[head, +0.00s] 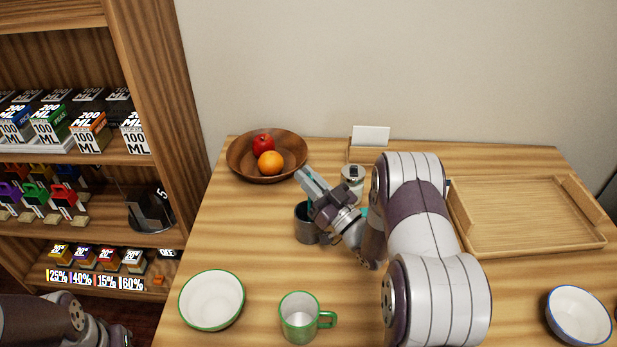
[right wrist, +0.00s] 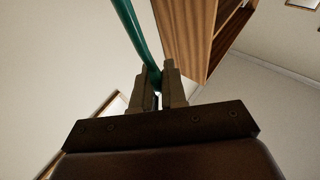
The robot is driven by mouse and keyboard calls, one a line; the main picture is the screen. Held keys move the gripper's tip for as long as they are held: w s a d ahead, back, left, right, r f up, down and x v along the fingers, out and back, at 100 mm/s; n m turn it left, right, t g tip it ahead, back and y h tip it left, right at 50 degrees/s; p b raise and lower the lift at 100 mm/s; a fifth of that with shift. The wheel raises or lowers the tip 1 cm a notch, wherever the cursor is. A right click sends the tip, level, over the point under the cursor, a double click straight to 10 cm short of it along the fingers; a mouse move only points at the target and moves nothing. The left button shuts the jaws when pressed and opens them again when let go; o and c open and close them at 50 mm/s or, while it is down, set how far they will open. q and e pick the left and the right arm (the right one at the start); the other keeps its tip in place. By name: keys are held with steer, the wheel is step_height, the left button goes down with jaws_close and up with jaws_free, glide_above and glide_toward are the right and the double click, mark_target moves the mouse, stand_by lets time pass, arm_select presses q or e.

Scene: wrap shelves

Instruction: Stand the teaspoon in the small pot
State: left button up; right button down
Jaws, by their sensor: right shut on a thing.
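The small pot (head: 307,228) looks to be the dark grey round one standing on the table, left of my right forearm. My right gripper (head: 312,184) is above and behind it in the picture, its fingers tilted up to the left. In the right wrist view its jaws (right wrist: 160,92) are shut on a thin teal handle, which I take to be the teaspoon (right wrist: 135,35). The handle runs up out of the top of that view, and the spoon's far end is hidden. My left arm shows at the lower left of the head view, its fingers out of sight.
A wooden bowl (head: 238,165) with fruit, a lidded jar (head: 352,178) and a white card (head: 371,136) stand behind. A green-rimmed bowl (head: 211,300) and green mug (head: 299,318) stand in front. A wooden tray (head: 530,246) and blue-rimmed bowl (head: 578,316) are right. Shelves (head: 160,100) rise left.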

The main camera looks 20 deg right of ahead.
steer(key=shift+f, duration=0.55)
steer(key=c, duration=1.1)
jaws_free()
steer(key=b+v, duration=0.1)
steer(key=v, duration=1.1)
steer(key=shift+b, duration=0.3)
